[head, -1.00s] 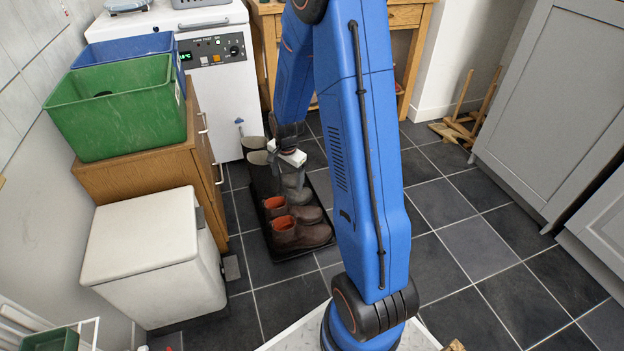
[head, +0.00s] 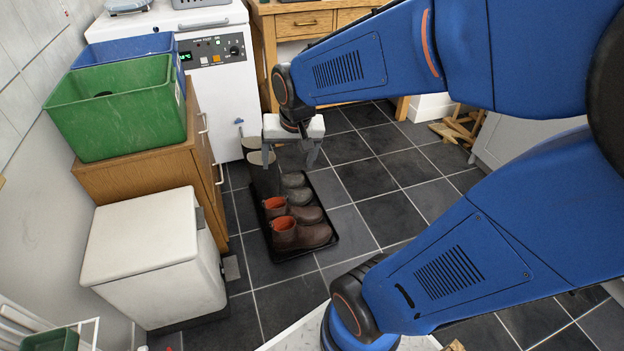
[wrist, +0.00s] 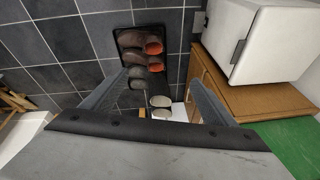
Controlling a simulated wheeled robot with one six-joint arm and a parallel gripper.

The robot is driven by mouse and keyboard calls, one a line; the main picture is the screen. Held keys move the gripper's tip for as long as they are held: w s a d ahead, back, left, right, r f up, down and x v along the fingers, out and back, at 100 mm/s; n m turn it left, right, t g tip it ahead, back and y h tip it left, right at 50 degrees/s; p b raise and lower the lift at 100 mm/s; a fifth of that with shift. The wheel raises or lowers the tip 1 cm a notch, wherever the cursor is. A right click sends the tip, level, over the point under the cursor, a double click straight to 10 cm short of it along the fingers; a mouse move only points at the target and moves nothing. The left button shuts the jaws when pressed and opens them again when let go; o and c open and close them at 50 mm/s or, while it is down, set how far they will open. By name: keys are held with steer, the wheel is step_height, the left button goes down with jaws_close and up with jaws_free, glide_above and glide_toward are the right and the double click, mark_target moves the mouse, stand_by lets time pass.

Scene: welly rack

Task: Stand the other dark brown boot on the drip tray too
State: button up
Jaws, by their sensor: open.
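Two dark brown ankle boots with orange linings, the front one (head: 308,236) and the one behind it (head: 306,215), stand upright side by side on the black drip tray (head: 268,240). In the wrist view their orange openings (wrist: 153,46) show at the tray's end. Two taller dark grey boots with pale openings (head: 262,175) stand at the tray's far end; they also show in the wrist view (wrist: 160,101). My gripper (head: 290,156) is open and empty above the far end, over the grey boots. Its fingers (wrist: 158,82) show spread apart in the wrist view.
A wooden cabinet (head: 145,185) with green (head: 120,120) and blue crates and a white bin (head: 155,255) stand left of the tray. A white appliance (head: 215,75) is behind. A wooden rack (head: 455,130) lies at the back right. Tiled floor is clear right of the tray.

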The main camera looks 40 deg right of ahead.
steer(key=s+a+r+n, duration=0.1)
steer(key=s+r+n, duration=0.1)
steer(key=s, duration=0.5)
steer(key=s+a+r+n+t, duration=0.1)
steer(key=s+r+n, duration=0.2)
steer(key=s, duration=0.4)
steer(key=shift+a+r, duration=0.2)
steer(key=shift+a, duration=0.1)
stand_by(0.5)
